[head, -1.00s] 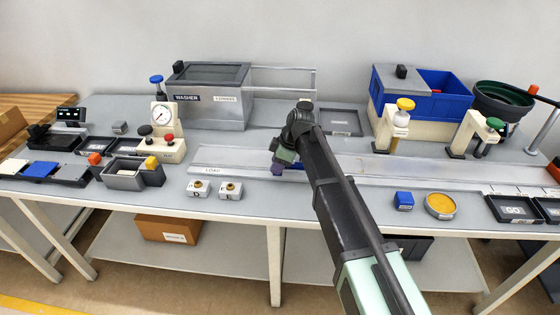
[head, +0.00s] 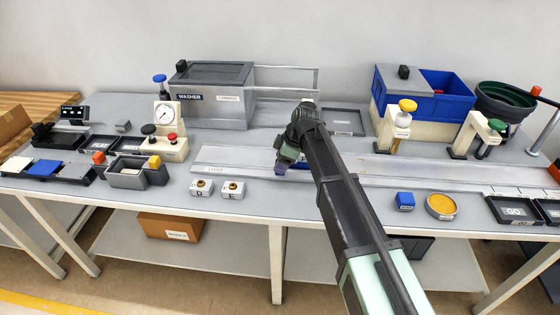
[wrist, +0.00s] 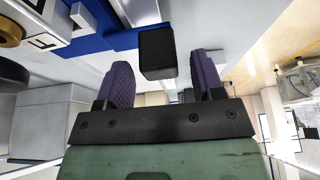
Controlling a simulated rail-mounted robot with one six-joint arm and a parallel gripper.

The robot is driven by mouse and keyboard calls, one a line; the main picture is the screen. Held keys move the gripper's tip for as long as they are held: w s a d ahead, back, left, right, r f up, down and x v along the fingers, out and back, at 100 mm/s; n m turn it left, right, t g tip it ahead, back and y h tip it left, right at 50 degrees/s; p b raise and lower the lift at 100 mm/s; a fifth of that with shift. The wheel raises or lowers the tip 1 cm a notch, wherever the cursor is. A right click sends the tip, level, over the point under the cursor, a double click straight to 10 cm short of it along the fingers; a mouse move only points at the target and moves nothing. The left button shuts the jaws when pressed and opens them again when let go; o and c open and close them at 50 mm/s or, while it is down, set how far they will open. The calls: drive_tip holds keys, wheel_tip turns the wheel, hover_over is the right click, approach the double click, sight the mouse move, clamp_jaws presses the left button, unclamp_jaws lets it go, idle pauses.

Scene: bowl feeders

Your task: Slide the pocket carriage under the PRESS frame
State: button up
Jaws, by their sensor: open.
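My gripper (head: 284,164) is over the left part of the long grey rail (head: 225,155), near its LOAD label. In the wrist view its two purple fingers (wrist: 163,72) are apart. A dark square post (wrist: 157,50) shows between and just beyond the fingertips; I cannot tell if either finger touches it. Beside the post is a blue part (wrist: 95,43), apparently the carriage, mostly hidden by my arm in the head view. Two cream frames stand along the rail to the right, one with a yellow knob (head: 408,105), one with a green knob (head: 497,125). I cannot read which is PRESS.
A grey washer box (head: 212,105) stands behind the rail at left. Two small blocks with brass tops (head: 202,187) sit in front of the rail.

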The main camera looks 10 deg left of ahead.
drive_tip(key=p+v, duration=0.7)
drive_tip(key=v, duration=0.2)
drive_tip(key=shift+r+p, duration=0.3)
drive_tip(key=shift+p, duration=0.05)
drive_tip(key=shift+d, duration=0.1)
drive_tip(key=s+d+m+h, duration=0.2)
drive_tip(key=s+d+m, duration=0.7)
drive_tip(key=d, duration=0.5)
drive_tip(key=s+d+f+m+h, duration=0.1)
drive_tip(key=s+d+m+h, duration=0.1)
drive_tip(key=s+d+m, duration=0.8)
drive_tip(key=s+d, duration=0.4)
drive_tip(key=shift+d+f, duration=0.15)
drive_tip(key=shift+d, duration=0.05)
